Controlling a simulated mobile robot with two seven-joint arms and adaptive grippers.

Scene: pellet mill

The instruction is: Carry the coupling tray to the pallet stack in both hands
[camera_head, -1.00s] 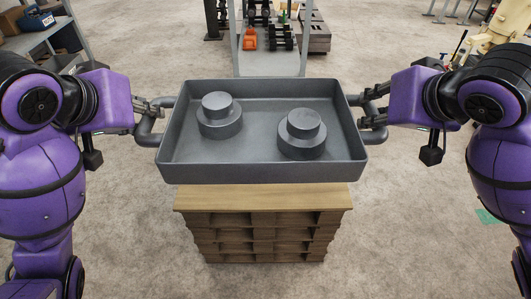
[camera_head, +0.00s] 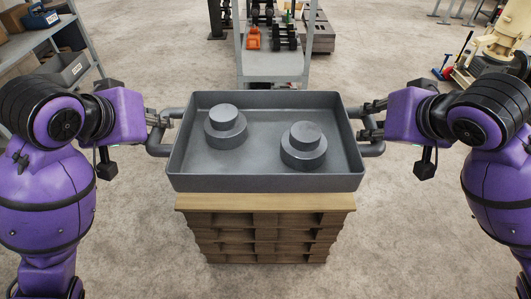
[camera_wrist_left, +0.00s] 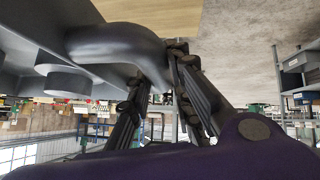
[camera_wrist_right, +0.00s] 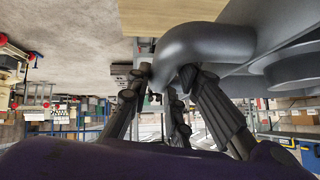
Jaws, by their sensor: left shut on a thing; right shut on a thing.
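The grey coupling tray (camera_head: 265,183) shows in the head view with two stepped round couplings in it, one at left (camera_head: 225,128) and one at right (camera_head: 303,147). My left gripper (camera_head: 167,118) is shut on the tray's left handle (camera_head: 157,143); the handle also shows in the left wrist view (camera_wrist_left: 120,45). My right gripper (camera_head: 367,120) is shut on the right handle (camera_head: 374,148), which also shows in the right wrist view (camera_wrist_right: 205,45). The pallet stack (camera_head: 265,203), with a light wooden top, is below and in front of the tray. Whether they touch cannot be told.
A grey shelf rack (camera_head: 272,66) stands behind the tray, with an orange item and dumbbells near it. A shelf with bins (camera_head: 75,68) is at the left. Cream machinery (camera_head: 500,45) is at the far right. The floor around the stack is open.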

